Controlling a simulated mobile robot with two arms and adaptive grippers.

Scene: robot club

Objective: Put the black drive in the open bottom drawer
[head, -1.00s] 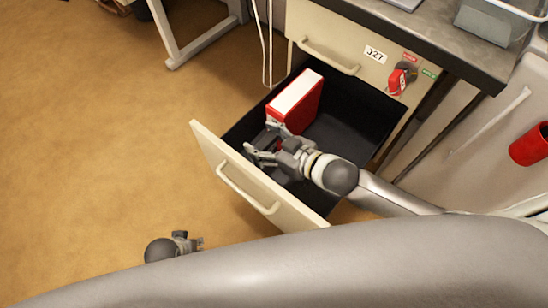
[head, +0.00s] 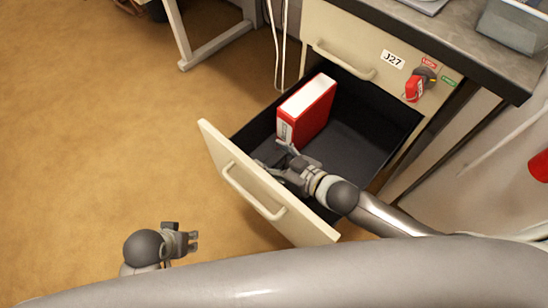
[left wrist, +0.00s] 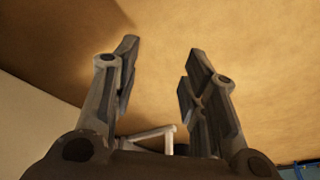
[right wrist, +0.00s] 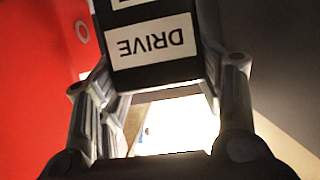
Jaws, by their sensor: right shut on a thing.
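The open bottom drawer (head: 213,139) has a cream front and a dark inside. My right gripper (head: 273,158) is inside the drawer's outline, near its front panel and beside a red binder. In the right wrist view it is shut on the black drive (right wrist: 152,74), which has a white label reading DRIVE. The drive is hard to make out in the head view against the dark drawer, and I cannot tell whether it touches the drawer floor. My left gripper (head: 194,241) is over the floor left of the drawer. It is open and empty in the left wrist view (left wrist: 160,75).
The red binder (head: 313,115) with a white top stands in the drawer. Bare drawer floor (head: 355,140) shows to its right.

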